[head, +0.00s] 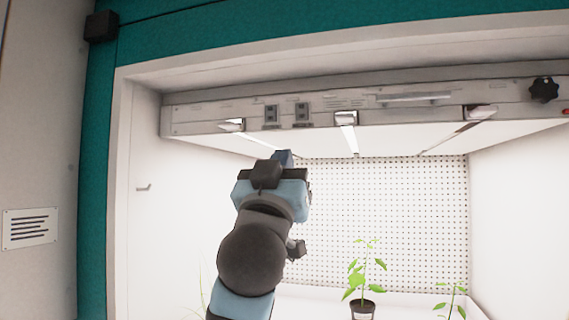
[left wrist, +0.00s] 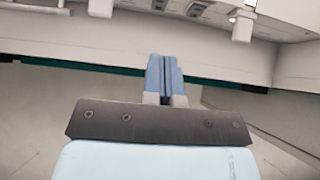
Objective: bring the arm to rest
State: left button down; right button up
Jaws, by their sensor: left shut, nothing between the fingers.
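My left arm rises from the bottom of the head view in front of the open growth chamber. My left gripper (head: 284,157) is at its upper end, just below the lamp panel in the picture. In the left wrist view the two blue fingers of the left gripper (left wrist: 164,75) lie together, shut with nothing between them. Whether the gripper touches the lamp panel cannot be told, but no contact shows. My right gripper is in neither view.
The lamp panel (head: 215,116) spans the chamber's top, with a black knob (head: 544,90) at its right. A potted plant (head: 362,305) stands at bottom centre, and another plant (head: 452,300) at bottom right. A perforated back wall (head: 400,220) lies behind.

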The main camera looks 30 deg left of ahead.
pick_arm(q)
jog(key=w+f+m+g+h, duration=0.1)
jog(key=w+f+g, duration=0.2)
jog(key=f, duration=0.7)
jog(key=w+f+m+g+h, duration=0.1)
jog(key=w+f+g+h, duration=0.15)
jog(key=f, duration=0.85)
notch_tip(320, 180, down, 18)
jog(key=s+m+g, duration=0.1)
jog(key=s+g, duration=0.2)
jog(key=g, duration=0.2)
jog(key=s+f+g+h, duration=0.2)
jog(key=s+f+g, duration=0.45)
jog(key=f, duration=0.85)
jog(key=s+f+m+g+h, duration=0.1)
jog(key=s+f+g, duration=0.2)
jog(key=s+f, duration=0.55)
jog(key=s+f+m+g, duration=0.1)
jog(key=s+f+g, duration=0.3)
jog(key=s, duration=0.8)
jog(key=w+d+f+t+h, duration=0.1)
jog(key=w+d+f+t, duration=0.2)
jog(key=f, duration=0.3)
jog(key=w+d+f+t+h+p, duration=0.1)
jog(key=w+d+f+t+h, duration=0.1)
jog(key=f+t, duration=0.4)
jog(key=shift+w+d+f+m, duration=0.3)
jog(key=shift+w+d+m, duration=0.1)
jog(key=shift+w+d, duration=0.45)
